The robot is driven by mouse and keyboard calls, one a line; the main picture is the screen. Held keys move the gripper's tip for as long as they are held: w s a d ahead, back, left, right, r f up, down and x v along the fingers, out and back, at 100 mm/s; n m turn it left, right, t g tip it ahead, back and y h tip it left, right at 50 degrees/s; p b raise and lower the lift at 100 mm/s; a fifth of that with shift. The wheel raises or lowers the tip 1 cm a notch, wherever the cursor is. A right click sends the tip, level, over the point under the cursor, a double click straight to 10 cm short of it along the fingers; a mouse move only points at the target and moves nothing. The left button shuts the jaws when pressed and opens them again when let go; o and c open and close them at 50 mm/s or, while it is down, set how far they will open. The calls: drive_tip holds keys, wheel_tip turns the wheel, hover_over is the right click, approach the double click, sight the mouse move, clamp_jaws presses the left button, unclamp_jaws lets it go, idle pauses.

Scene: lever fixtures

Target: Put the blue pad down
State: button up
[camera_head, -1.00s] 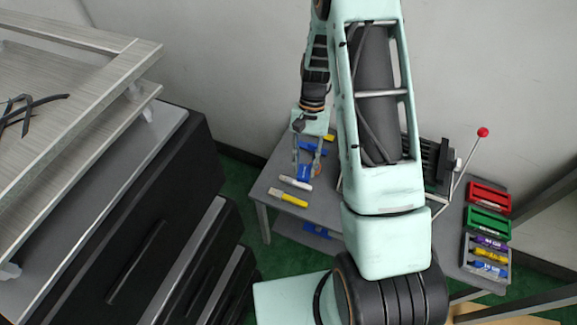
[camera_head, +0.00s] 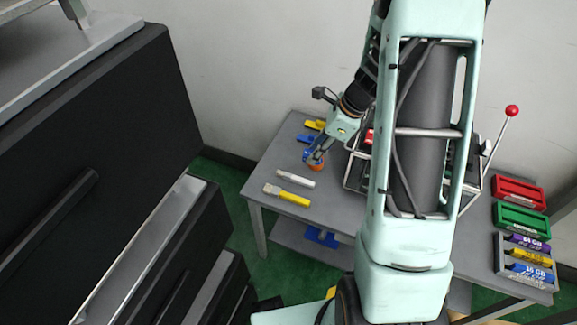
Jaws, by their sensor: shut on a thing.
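My gripper (camera_head: 316,158) is over the left part of the grey table (camera_head: 270,172), tilted downward. It is shut on the blue pad (camera_head: 309,155), which shows only as a small blue patch between and beside the fingers. An orange part shows at the fingertips. The pad is close to the tabletop, but I cannot tell whether it touches it. The fingers hide part of the pad.
A white marker-like piece (camera_head: 295,178) and a yellow one (camera_head: 287,196) lie in front of the gripper. Yellow (camera_head: 315,125) and blue (camera_head: 305,138) pieces lie behind it. A metal frame (camera_head: 355,172) stands right. Red (camera_head: 519,194) and green (camera_head: 522,218) trays are far right.

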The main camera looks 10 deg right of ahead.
drive_tip(key=shift+w+d+f+m+t+b, duration=0.45)
drive_tip(key=shift+f+m+b, duration=0.15)
drive_tip(key=shift+m, duration=0.4)
drive_tip(key=w+a+f+b, duration=0.2)
drive_tip(key=w+a+f, duration=0.15)
drive_tip(key=w, duration=0.45)
hover_over(287, 156)
drive_tip(key=s+d, duration=0.2)
drive_tip(key=f, duration=0.2)
drive_tip(key=f+b, duration=0.1)
drive_tip(key=f, duration=0.2)
drive_tip(key=shift+w+a+f, duration=0.15)
drive_tip(key=shift+w+a, duration=0.05)
drive_tip(key=shift+w+a+f+b, duration=0.1)
drive_tip(key=shift+w+f+b, duration=0.15)
drive_tip(key=shift+f, duration=0.75)
drive_tip(key=shift+w+a+f+b, duration=0.15)
drive_tip(key=shift+f+b, duration=0.1)
drive_tip(key=shift+f, duration=0.7)
drive_tip(key=shift+d+f, duration=0.1)
drive_tip(key=o, duration=1.1)
